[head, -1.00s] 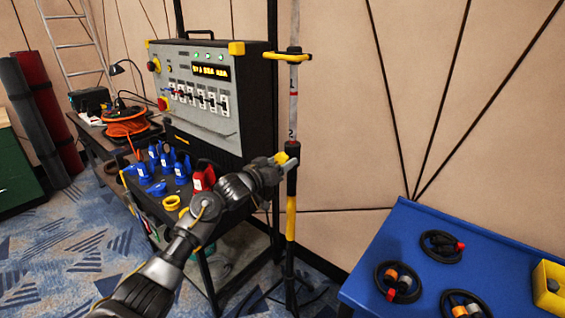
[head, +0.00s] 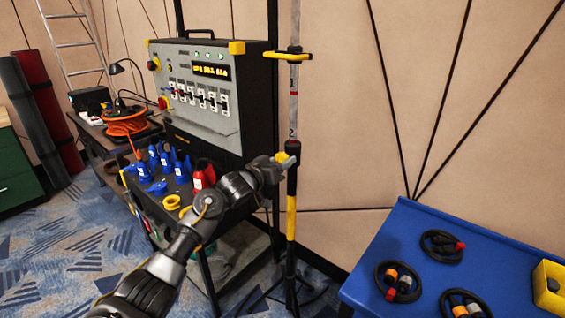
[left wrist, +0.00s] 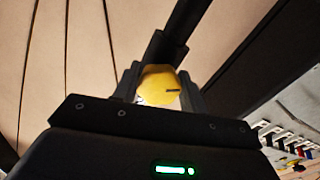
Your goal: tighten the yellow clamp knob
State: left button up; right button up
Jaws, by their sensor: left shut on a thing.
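The yellow clamp knob (head: 281,157) sits on the side of an upright stand pole (head: 293,110). My left gripper (head: 284,162) reaches it from the left and is shut on it. In the left wrist view the yellow knob (left wrist: 160,86) lies between the two fingers, with a short dark mark on its face. The dark pole (left wrist: 165,45) passes behind the knob there. My right gripper is not in view.
A control console (head: 205,95) with switches stands left of the pole, above a shelf of blue connectors (head: 165,162). A blue table (head: 440,225) with coiled cables and a yellow bin (head: 551,290) is at the right. A yellow-black crosspiece (head: 287,56) is higher on the pole.

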pick_arm(q)
jog(key=shift+d+m, duration=0.1)
jog(key=shift+m, duration=0.2)
jog(key=shift+f+m+b, duration=0.1)
jog(key=shift+m+b, duration=0.3)
jog(key=shift+m, duration=2.6)
jog(key=o, duration=1)
jog(key=shift+a, duration=0.2)
jog(key=v, duration=1)
jog(key=shift+s+a+b, duration=0.15)
jog(key=shift+s+b, duration=0.15)
